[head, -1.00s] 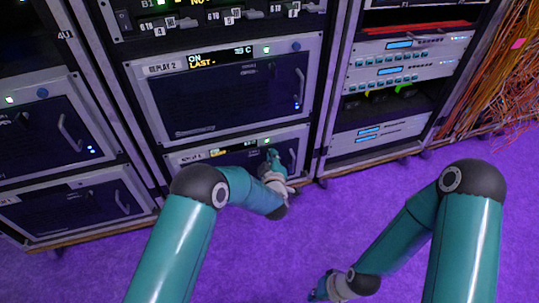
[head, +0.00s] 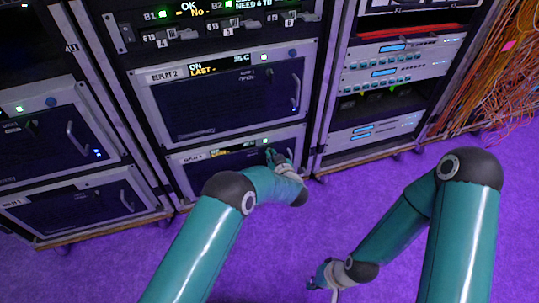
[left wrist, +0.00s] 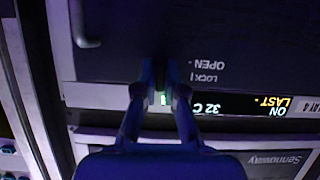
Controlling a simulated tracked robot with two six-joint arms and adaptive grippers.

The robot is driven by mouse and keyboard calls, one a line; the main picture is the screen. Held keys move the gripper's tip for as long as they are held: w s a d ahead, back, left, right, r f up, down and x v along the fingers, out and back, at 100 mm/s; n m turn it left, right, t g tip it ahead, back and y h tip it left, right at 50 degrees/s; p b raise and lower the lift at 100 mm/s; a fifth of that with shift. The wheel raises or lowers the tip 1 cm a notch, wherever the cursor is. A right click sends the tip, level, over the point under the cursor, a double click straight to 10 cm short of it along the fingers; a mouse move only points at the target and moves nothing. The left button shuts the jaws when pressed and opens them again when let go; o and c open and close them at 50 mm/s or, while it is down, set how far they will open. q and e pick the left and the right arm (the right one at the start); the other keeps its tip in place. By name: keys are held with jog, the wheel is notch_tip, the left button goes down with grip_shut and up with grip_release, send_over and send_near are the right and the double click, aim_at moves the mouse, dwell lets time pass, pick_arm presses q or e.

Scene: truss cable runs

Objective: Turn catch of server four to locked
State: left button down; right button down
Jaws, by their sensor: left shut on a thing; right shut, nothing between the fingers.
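Server four (head: 225,162) is the low unit of the middle rack, under the one labelled Replay 2. In the left wrist view its dark front (left wrist: 240,35) appears upside down, with the words LOCK and OPEN beside my fingers and a label ending in 4. My left gripper (head: 271,155) is at the upper part of this front. It also shows in the left wrist view (left wrist: 160,82), shut on the catch, which the fingertips mostly hide; I cannot tell its angle. My right gripper (head: 317,284) is shut and empty, low over the purple floor.
The Replay 2 unit (head: 215,100) is just above, with its own handle. Another rack with dark units (head: 45,130) stands left. A rack with pale units (head: 385,75) and hanging orange cables (head: 500,75) are at right. The purple floor in front is open.

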pick_arm(q)
jog(key=shift+s+f, duration=0.2)
jog(key=shift+f, duration=0.25)
jog(key=c, duration=1.3)
grip_release()
jog(key=shift+w, duration=0.1)
jog(key=shift+o, duration=0.2)
jog(key=shift+r, duration=0.15)
jog(key=shift+w+r, duration=0.1)
jog(key=shift+r, duration=0.05)
notch_tip(320, 180, up, 10)
jog(key=shift+f, duration=0.25)
